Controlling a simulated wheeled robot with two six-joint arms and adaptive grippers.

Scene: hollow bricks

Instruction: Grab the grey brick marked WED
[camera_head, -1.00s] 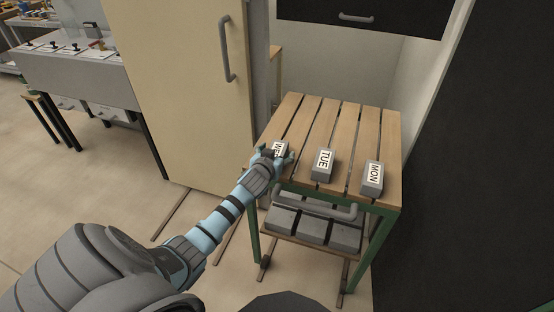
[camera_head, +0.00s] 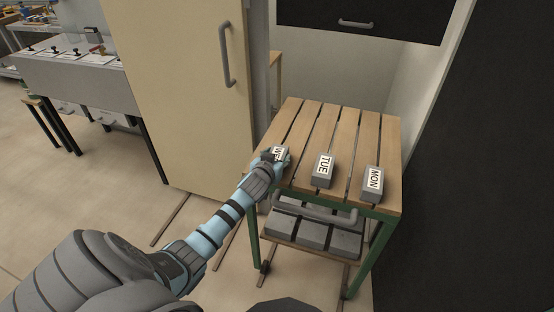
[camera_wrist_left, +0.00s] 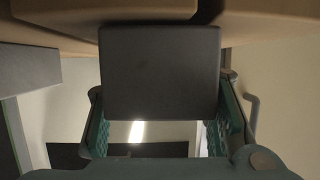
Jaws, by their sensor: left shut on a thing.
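The grey brick marked WED (camera_head: 278,152) is at the left end of a row on the slatted wooden table, its label partly hidden by my gripper. My left gripper (camera_head: 274,158) is shut on this brick. In the left wrist view the dark end of the brick (camera_wrist_left: 160,72) sits between the two teal-padded fingers of the gripper (camera_wrist_left: 165,125). I cannot tell whether the brick is resting on the table or just off it. My right gripper is not in view.
The brick marked TUE (camera_head: 322,171) and the brick marked MON (camera_head: 372,184) stand to the right on the table (camera_head: 340,125). Several grey bricks (camera_head: 312,236) lie on the lower shelf. A cream cabinet (camera_head: 185,90) stands behind left. The table's rear is clear.

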